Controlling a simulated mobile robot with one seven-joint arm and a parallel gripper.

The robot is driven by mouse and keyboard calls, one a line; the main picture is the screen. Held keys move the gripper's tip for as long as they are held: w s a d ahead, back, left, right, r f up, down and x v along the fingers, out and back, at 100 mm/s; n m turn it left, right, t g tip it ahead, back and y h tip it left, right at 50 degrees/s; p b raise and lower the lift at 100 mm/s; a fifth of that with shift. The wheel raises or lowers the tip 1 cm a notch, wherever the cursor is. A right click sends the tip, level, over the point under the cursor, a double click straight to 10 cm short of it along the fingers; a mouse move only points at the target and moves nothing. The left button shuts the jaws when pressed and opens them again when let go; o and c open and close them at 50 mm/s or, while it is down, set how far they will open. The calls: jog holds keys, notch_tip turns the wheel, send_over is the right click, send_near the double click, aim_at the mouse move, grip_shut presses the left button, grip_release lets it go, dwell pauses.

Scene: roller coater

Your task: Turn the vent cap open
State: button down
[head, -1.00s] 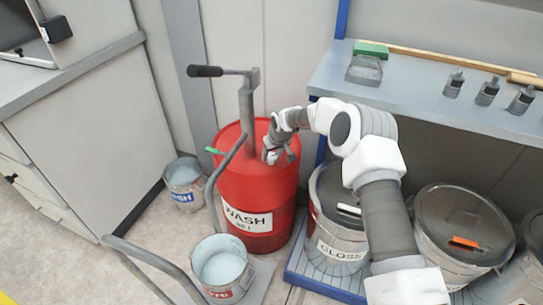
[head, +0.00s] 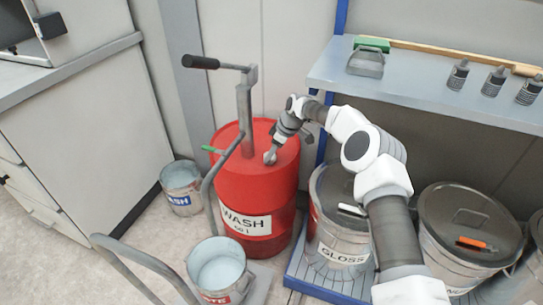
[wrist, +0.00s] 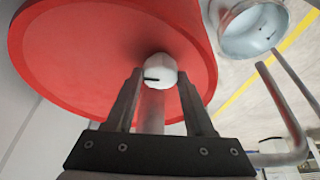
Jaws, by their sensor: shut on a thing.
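The red wash drum (head: 240,185) stands upright at the centre of the head view. The vent cap (wrist: 160,70) is a small white, rounded cap with a dark line across it, on the red drum top in the wrist view. My gripper (head: 271,156) points down at the drum top, to the right of the pump post. In the wrist view its two dark fingers (wrist: 160,85) stand on either side of the cap and are shut on it. In the head view the cap is mostly hidden by the fingers.
The pump (head: 246,110) rises from the drum, with a long lever and a grey hose. A pail (head: 220,268) stands in front and another pail (head: 182,188) at left. A gloss bucket (head: 338,225) stands at right, below a shelf (head: 425,95) holding bottles.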

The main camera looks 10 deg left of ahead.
jog(key=shift+n, duration=0.3)
jog(key=shift+c, duration=1.3)
grip_release()
